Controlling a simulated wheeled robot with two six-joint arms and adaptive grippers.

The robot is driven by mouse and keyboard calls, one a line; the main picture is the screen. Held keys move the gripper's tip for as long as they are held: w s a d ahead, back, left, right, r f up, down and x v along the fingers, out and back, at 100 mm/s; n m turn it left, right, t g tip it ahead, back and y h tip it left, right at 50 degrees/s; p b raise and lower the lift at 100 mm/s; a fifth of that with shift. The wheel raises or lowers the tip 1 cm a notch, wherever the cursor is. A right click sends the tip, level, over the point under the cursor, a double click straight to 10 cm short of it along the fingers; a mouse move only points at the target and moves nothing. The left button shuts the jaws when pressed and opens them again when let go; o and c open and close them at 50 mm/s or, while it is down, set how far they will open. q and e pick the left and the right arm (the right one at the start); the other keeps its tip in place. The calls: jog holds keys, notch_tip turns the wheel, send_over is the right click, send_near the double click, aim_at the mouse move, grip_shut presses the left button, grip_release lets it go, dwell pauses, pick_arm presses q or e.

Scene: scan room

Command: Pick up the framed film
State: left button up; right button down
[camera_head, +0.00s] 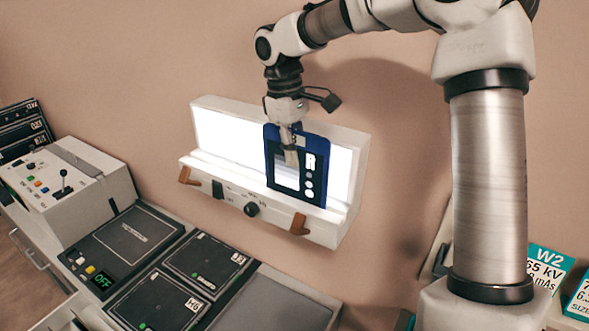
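The framed film (312,190) has a dark blue frame, a pale window and a white R on its right side. It stands upright against the lit right part of the white light box (232,140) on the wall. My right gripper (291,157) reaches down from above, and its finger overlaps the upper middle of the film. The far side of the film is hidden, so I cannot tell whether the fingers are closed on it. My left gripper is not in view.
Below the light box, a counter holds dark square plates (208,262), a panel with a green OFF display (103,281) and a white console with a joystick (72,190). Teal-and-white cards (545,265) stand at the lower right. The light box's left part is clear.

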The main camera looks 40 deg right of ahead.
jog(key=shift+s+r, duration=0.1)
jog(key=shift+s, duration=0.05)
notch_tip(320, 180, up, 10)
jog(key=shift+b, duration=1.05)
jog(key=shift+r, duration=0.1)
notch_tip(320, 180, up, 9)
jog(key=p, duration=0.5)
